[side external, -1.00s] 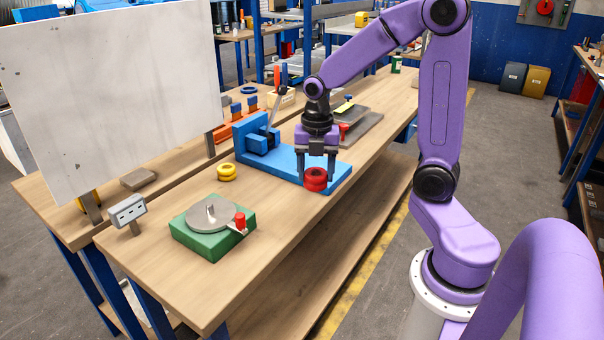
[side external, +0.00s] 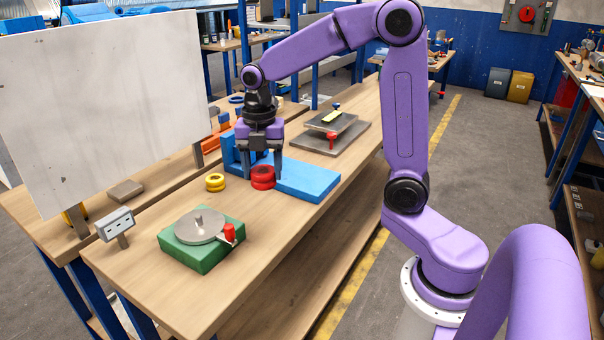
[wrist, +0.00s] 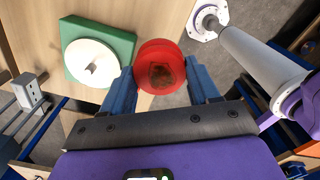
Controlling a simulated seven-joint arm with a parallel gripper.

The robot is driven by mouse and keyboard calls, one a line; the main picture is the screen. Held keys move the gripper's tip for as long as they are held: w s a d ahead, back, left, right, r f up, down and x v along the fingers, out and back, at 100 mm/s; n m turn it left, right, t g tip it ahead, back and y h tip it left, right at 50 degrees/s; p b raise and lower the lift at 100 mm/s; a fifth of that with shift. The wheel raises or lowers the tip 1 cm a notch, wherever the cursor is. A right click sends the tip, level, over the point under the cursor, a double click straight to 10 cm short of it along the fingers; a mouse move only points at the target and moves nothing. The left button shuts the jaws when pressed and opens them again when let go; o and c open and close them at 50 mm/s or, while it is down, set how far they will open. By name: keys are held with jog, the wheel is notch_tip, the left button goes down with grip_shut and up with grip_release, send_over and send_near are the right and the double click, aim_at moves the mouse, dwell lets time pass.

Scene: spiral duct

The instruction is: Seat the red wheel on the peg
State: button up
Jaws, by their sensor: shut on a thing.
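The red wheel (side external: 262,184) is held between the two fingers of my gripper (side external: 262,172). The peg (side external: 199,220) stands up from the middle of a grey disc (side external: 189,231) on a green base (side external: 203,258), left of and nearer than my gripper. The peg is bare. It also shows in the wrist view (wrist: 91,68), left of the wheel.
A small red knob (side external: 229,232) is at the disc's right edge. The blue fixture (side external: 308,181) lies behind and right. A white panel (side external: 100,105) stands at the left.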

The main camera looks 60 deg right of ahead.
send_over(197, 216)
jog(key=shift+s+r, duration=0.1)
jog(key=shift+r, duration=0.25)
jog(key=shift+f, duration=2.9)
jog(key=shift+f, duration=2.05)
jog(key=o, duration=1.2)
jog(key=shift+r, duration=0.1)
notch_tip(197, 216, up, 17)
jog(key=shift+r, duration=0.1)
